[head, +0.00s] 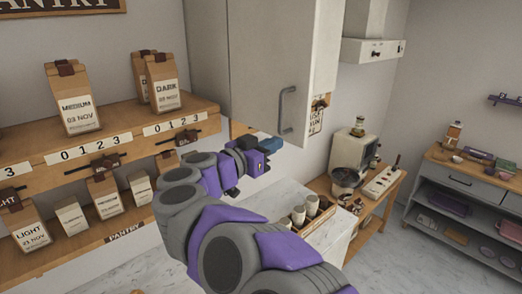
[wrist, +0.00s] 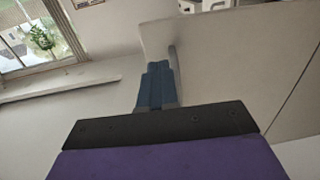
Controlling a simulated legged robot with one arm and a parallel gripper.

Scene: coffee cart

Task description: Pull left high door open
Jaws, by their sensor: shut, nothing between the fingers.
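The high cabinet door (head: 262,60) is a plain grey-white panel on the wall cabinet at the upper middle of the head view. Its vertical grey bar handle (head: 287,108) is near its lower right edge. I cannot tell whether the door is fully shut or slightly ajar. My gripper (head: 271,145) is just below and left of the handle, with its blue fingers shut and empty. In the wrist view the shut fingers (wrist: 156,84) point toward the panel's edge, close beside the handle (wrist: 174,58). I cannot tell whether they touch it.
A wooden shelf (head: 120,127) with coffee bags is on the left. Below the cabinet, a pale counter (head: 262,212) holds a wooden tray of jars (head: 310,213). A coffee machine (head: 352,148) stands farther right, and a grey shelf unit (head: 470,190) is at the far right.

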